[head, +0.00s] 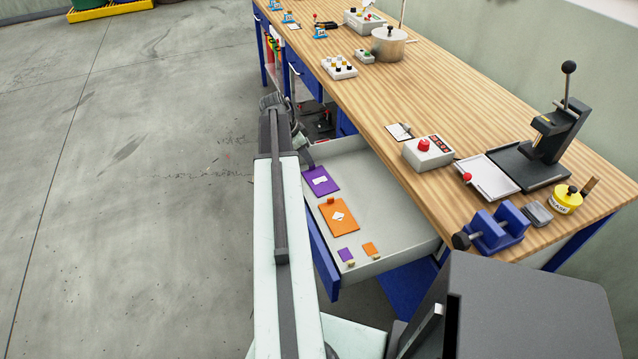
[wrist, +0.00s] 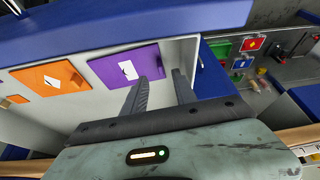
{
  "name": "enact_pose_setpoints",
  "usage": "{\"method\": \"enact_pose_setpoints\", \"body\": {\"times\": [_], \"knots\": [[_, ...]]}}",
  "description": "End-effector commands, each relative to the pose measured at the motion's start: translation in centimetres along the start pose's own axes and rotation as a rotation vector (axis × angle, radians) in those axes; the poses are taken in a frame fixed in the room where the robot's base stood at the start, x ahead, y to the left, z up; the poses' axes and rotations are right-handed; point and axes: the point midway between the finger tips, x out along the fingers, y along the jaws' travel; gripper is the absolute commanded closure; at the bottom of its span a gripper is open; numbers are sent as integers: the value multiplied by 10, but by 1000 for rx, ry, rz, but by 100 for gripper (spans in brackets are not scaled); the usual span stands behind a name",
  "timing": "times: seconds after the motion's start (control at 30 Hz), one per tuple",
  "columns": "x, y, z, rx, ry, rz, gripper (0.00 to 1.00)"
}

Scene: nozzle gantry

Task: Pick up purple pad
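The purple pad (head: 322,186) lies flat in the open drawer (head: 372,190), near its far end, with a white mark on it. In the wrist view the purple pad (wrist: 108,70) is just left of my gripper (wrist: 161,74). In the head view my arm runs along the drawer's left side, and the fingertips are hard to make out.
An orange pad (head: 338,219) lies beside the purple pad, nearer the camera. Small purple (head: 345,254) and orange (head: 370,249) squares mark the drawer's near end. The wooden bench top (head: 400,110) above holds a red-button box (head: 425,153), a blue vise (head: 497,229) and a press (head: 556,130).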

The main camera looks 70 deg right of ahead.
Motion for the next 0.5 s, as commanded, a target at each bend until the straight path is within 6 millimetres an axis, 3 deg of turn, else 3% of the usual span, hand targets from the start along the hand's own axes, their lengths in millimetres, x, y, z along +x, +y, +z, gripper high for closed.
{"method": "enact_pose_setpoints", "body": {"times": [0.03, 0.2, 0.47, 0.5], "knots": [[14, -1, 4, 0, 0, 0, 66], [43, -2, 7, 1, 0, 0, 66], [43, -2, 4, 1, 0, 0, 66], [43, -2, 4, 1, 0, 0, 72]]}}
